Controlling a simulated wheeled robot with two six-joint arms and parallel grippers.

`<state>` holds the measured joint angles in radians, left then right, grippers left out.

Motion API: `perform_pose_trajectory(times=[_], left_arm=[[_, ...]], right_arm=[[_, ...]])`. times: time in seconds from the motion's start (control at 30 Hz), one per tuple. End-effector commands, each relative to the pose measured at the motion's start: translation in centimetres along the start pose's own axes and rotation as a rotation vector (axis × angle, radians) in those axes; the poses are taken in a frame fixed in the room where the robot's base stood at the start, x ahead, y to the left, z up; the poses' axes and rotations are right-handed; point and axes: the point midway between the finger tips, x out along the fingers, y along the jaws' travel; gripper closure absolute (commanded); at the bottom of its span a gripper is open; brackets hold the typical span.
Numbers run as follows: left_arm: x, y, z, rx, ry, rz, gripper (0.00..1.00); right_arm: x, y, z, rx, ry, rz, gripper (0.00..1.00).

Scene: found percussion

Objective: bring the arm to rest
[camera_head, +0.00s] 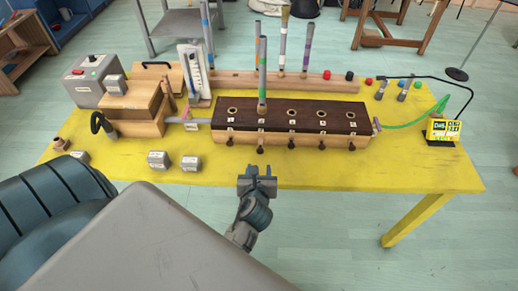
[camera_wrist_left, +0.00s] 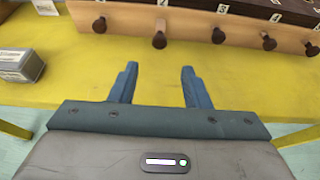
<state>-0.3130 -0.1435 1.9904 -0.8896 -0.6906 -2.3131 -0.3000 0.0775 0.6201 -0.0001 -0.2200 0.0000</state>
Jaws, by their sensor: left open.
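My left gripper (camera_head: 257,170) is open and empty at the front edge of the yellow table (camera_head: 330,178). Its two blue fingers, apart with nothing between them, also show in the left wrist view (camera_wrist_left: 158,72). It is in front of the long wooden block (camera_head: 290,141) with a dark top and does not touch it. The block has a row of labelled holes and dark knobs along its front. A grey tube (camera_head: 262,75) with a green band stands upright in one hole. My right gripper is not in view.
Small grey labelled blocks (camera_head: 158,160) sit near the table's front left. Behind are a grey box (camera_head: 92,84), a wooden bellows-like unit (camera_head: 132,110) and a rack (camera_head: 300,84) with upright tubes. A yellow display (camera_head: 442,130) stands at right. The front right tabletop is clear.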

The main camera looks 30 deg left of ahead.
Motion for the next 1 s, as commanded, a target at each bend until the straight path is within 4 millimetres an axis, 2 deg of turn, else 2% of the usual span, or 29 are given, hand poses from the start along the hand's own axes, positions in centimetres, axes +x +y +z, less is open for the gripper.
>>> perform_pose_trajectory(times=[0.53, 0.63, 0.77, 1.0], left_arm=[[-0.1, 0.0, 0.0, -0.001, 0.0, 0.0, 0.57], [-0.3, 0.4, -0.1, -0.05, 0.011, 0.006, 0.57], [-1.0, 1.9, -0.5, -0.268, 0.062, 0.033, 0.57], [-3.9, 5.3, -2.2, -0.933, 0.22, 0.161, 0.57]], right_arm=[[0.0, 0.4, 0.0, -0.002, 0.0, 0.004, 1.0], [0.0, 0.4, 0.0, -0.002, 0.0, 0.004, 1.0], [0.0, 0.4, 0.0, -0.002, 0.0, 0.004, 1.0], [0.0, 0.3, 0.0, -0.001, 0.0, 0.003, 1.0]])
